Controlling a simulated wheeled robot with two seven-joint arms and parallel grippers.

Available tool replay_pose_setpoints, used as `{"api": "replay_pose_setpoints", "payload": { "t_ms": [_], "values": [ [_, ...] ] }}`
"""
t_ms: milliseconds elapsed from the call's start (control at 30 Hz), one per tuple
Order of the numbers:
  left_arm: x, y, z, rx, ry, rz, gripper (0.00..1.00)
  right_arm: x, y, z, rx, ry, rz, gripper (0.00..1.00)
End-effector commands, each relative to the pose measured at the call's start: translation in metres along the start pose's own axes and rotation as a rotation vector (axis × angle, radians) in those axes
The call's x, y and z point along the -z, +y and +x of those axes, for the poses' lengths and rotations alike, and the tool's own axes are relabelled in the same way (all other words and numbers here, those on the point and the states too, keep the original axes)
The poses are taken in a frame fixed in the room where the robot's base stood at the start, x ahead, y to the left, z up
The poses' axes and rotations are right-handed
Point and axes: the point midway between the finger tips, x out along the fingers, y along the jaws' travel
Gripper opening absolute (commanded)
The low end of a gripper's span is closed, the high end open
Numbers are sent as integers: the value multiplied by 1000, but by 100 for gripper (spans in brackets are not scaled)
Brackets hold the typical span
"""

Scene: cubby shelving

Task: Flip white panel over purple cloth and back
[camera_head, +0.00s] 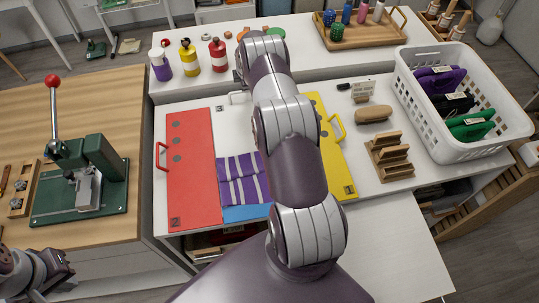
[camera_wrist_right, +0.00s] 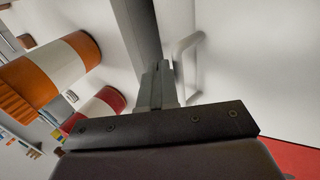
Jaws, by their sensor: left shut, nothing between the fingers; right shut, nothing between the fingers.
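The folding board has a red panel (camera_head: 190,165) on the left, a yellow panel (camera_head: 333,160) on the right and a blue panel (camera_head: 245,213) low in the middle. The white panel (camera_head: 220,122) lies flat at the back middle, with a pale handle (camera_head: 238,95) at its far edge. The striped purple cloth (camera_head: 240,178) lies in the middle, partly hidden by my right arm. My right gripper (camera_wrist_right: 162,72) is shut and empty beside a pale handle (camera_wrist_right: 186,62) in the wrist view. My left gripper (camera_head: 62,268) is shut and empty at the lower left.
Three bottles (camera_head: 189,60) stand behind the board; two show close in the wrist view (camera_wrist_right: 58,68). A green press (camera_head: 85,175) stands left. A white basket (camera_head: 452,142), wooden stand (camera_head: 389,158) and brush (camera_head: 373,114) are right. A wooden tray (camera_head: 360,38) is behind.

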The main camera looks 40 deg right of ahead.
Motion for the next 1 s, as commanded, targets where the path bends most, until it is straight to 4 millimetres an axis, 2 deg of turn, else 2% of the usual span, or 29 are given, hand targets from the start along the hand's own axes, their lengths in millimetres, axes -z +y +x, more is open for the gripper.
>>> {"api": "replay_pose_setpoints", "payload": {
  "t_ms": [133,267,500,700,833,1000],
  "values": [
    [0,0,1,0,0,0,0,0,0,-4,0,0,0,0],
    [-1,0,6,0,0,0,0,0,1,-22,-3,0,0,0],
    [-2,0,20,0,0,0,0,0,0,-78,-3,0,0,0],
    [-3,0,27,0,0,0,0,0,0,-114,-1,1,0,0],
    [-3,0,28,0,0,0,0,0,0,-124,-1,1,0,0],
    [-3,0,28,0,0,0,0,0,0,-127,1,1,0,0]
  ]
}}
